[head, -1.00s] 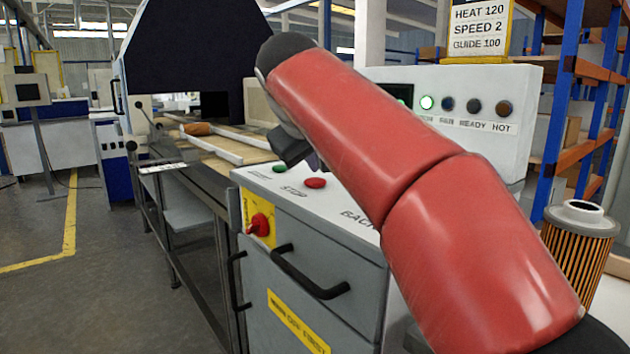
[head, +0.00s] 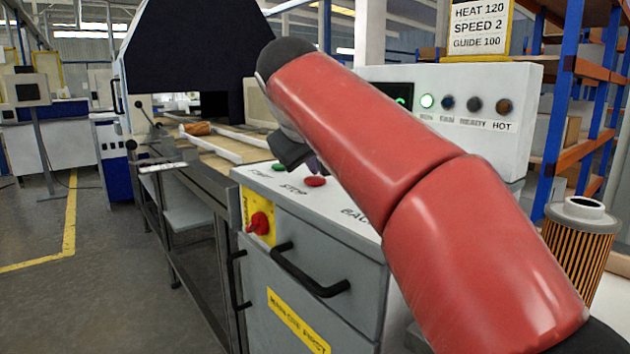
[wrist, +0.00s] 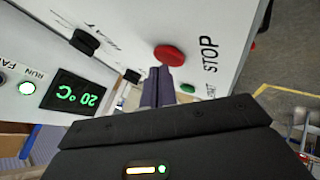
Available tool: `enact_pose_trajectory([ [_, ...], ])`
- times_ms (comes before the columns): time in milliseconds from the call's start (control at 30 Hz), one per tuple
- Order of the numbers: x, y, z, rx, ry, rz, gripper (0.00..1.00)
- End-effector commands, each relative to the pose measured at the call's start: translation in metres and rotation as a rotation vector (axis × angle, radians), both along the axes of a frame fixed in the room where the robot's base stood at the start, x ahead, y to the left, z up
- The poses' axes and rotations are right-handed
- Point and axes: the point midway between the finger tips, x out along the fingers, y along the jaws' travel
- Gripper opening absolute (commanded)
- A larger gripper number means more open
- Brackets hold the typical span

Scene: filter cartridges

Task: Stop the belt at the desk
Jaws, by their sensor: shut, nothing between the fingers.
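The red STOP button (head: 316,182) sits on the sloped top of the grey desk (head: 345,205). It also shows in the wrist view (wrist: 169,55), beside the printed word STOP. The green START button (head: 279,168) is to its left. My gripper (head: 315,167) is shut and empty, mostly hidden behind my red arm. In the wrist view its purple fingertips (wrist: 157,74) point at the panel, right by the edge of the red button. I cannot tell whether they touch it. The belt (head: 235,142) runs behind, with an orange-brown cartridge (head: 198,129) on it.
The RUN lamp (head: 427,101) glows green on the white control box (head: 520,85). A red knob on yellow (head: 260,222) and a black handle (head: 312,275) are on the desk front. A pleated filter (head: 578,250) stands at right.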

Motion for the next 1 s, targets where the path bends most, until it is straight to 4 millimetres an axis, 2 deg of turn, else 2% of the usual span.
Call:
enact_pose_trajectory([
  [1000, -0.0001, -0.0003, -0.0085, -0.001, 0.002, -0.001, 0.00],
])
